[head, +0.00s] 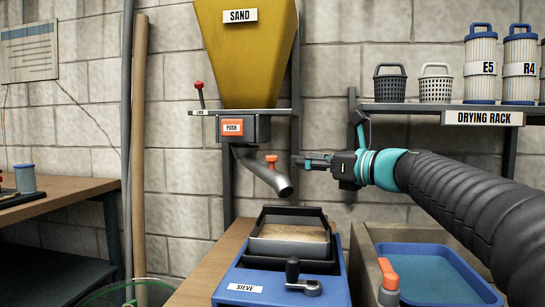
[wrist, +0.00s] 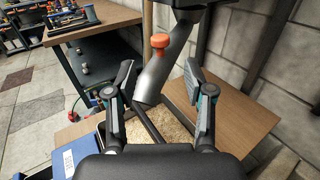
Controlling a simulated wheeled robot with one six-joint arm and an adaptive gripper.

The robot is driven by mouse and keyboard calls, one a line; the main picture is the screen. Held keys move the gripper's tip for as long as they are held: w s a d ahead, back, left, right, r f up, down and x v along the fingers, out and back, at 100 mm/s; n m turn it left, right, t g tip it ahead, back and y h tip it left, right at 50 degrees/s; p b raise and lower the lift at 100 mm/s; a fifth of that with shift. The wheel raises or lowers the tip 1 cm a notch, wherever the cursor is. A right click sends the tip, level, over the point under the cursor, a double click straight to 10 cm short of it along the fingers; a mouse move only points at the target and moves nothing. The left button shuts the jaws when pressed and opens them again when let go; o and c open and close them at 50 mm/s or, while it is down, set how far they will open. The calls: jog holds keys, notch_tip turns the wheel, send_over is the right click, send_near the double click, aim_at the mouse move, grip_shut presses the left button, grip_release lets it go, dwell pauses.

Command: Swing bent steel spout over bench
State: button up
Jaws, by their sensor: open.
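The bent steel spout (head: 264,170) hangs under the yellow sand hopper (head: 247,60), with an orange knob on its upper side. Its open end slopes down to the right, above the sieve (head: 262,281) and its black sand tray (head: 318,254). My gripper (head: 298,160) points left, just right of the spout and a little above its mouth. In the wrist view the spout (wrist: 150,84) shows between my two open fingers (wrist: 160,75), apart from both. Wooden bench tops show at the far left (head: 60,188) and beside the sieve (head: 208,276).
A push button box (head: 232,128) and a red-knobbed lever (head: 200,94) sit by the hopper. The drying rack (head: 415,107) holds baskets and filter cartridges above my arm. A basin with a blue tray (head: 440,275) is at the lower right. Tall poles (head: 139,140) stand left.

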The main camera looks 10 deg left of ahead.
aim_at(276, 157)
jog(key=p+x, duration=0.1)
jog(key=x, duration=1)
jog(key=shift+f, duration=0.1)
grip_shut()
